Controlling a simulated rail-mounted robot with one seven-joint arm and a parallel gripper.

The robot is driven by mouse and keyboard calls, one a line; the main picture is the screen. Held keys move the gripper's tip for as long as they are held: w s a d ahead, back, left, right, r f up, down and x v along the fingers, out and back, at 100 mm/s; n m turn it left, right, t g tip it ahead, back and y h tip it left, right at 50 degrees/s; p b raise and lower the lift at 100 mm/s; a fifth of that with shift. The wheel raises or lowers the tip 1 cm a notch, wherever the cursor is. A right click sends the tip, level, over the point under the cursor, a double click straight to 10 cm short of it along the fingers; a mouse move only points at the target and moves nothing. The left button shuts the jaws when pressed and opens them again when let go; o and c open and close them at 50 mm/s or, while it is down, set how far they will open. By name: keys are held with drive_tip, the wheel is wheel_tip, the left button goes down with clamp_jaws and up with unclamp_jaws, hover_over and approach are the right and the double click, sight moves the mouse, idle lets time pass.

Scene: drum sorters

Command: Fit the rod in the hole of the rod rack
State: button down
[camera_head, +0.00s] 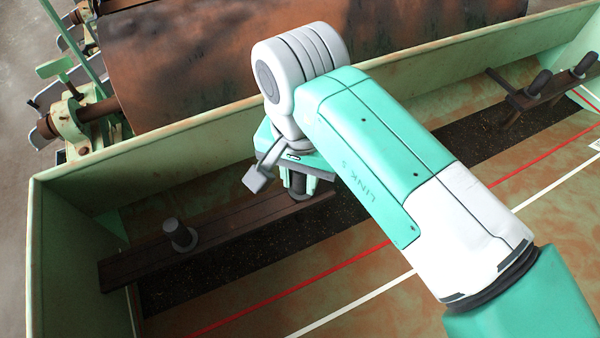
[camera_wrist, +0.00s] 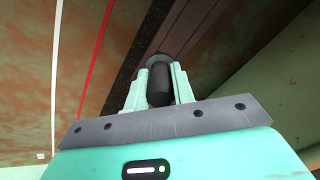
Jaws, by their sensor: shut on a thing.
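My gripper (camera_head: 298,186) is shut on a dark rod (camera_wrist: 159,84), which shows between its two green fingers in the wrist view. A grey round collar (camera_wrist: 156,59) shows at the rod's far end; I cannot tell whether it belongs to the rod or to the rack. The brown plank-like rod rack (camera_head: 140,262) runs along the trough in the head view, and my gripper is over its right part. The rack also shows in the wrist view (camera_wrist: 205,35). My gripper hides the rod's lower end and any hole there.
A grey flanged peg (camera_head: 180,236) stands on the rack's left part. Another dark rack with black rods (camera_head: 540,84) is at the right. Green trough walls (camera_head: 190,150) enclose the area, and a large rusty drum (camera_head: 190,60) lies behind. Red and white lines cross the floor.

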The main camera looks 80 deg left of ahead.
drive_tip(key=shift+f+b, duration=0.4)
drive_tip(key=shift+f, duration=0.05)
drive_tip(key=c, duration=1.1)
unclamp_jaws()
wheel_tip(320, 180, up, 8)
drive_tip(key=shift+f+p, duration=0.1)
drive_tip(key=shift+p, duration=0.3)
